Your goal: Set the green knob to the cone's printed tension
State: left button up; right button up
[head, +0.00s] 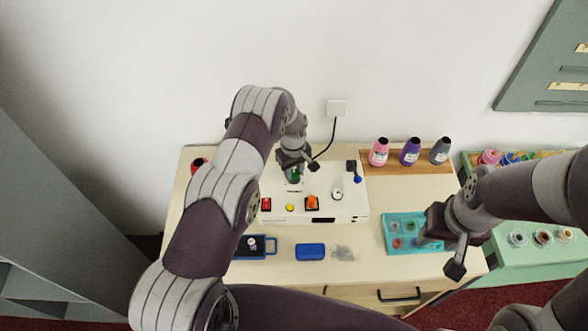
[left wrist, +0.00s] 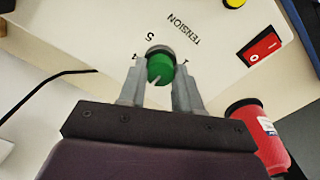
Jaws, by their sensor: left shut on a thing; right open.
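The green knob (head: 294,175) stands on the top of a white machine (head: 349,208) in the head view. My left gripper (head: 292,170) reaches down over it. In the left wrist view the green knob (left wrist: 160,67) sits between the two fingers of my left gripper (left wrist: 160,78), shut on it from both sides. A pale line shows on the knob, with "TENSION" and a "5" printed beside it. A red cone (left wrist: 262,138) stands beside the machine; it is partly hidden by my arm in the head view (head: 199,163). Its print is not legible. My right gripper (head: 446,242) is open and empty.
Pink (head: 379,153), purple (head: 410,152) and grey (head: 439,151) cones stand on a wooden strip at the back right. The machine top also holds a red switch (left wrist: 262,50) and other controls. A teal tray (head: 388,248) lies near my right gripper. A blue box (head: 310,251) lies in front.

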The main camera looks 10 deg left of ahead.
pick_arm(q)
jog(key=shift+w+f+m+b, duration=0.1)
jog(key=shift+m+b, duration=0.5)
jog(key=shift+b, duration=0.35)
jog(key=m+b, duration=0.5)
jog(key=shift+b, duration=0.4)
jog(key=m+b, duration=0.2)
jog(key=m, duration=0.1)
jog(key=shift+r+m+b, duration=0.25)
jog(key=shift+m+b, duration=0.55)
jog(key=shift+m, duration=0.4)
jog(key=o, duration=1)
jog(key=shift+o, duration=0.2)
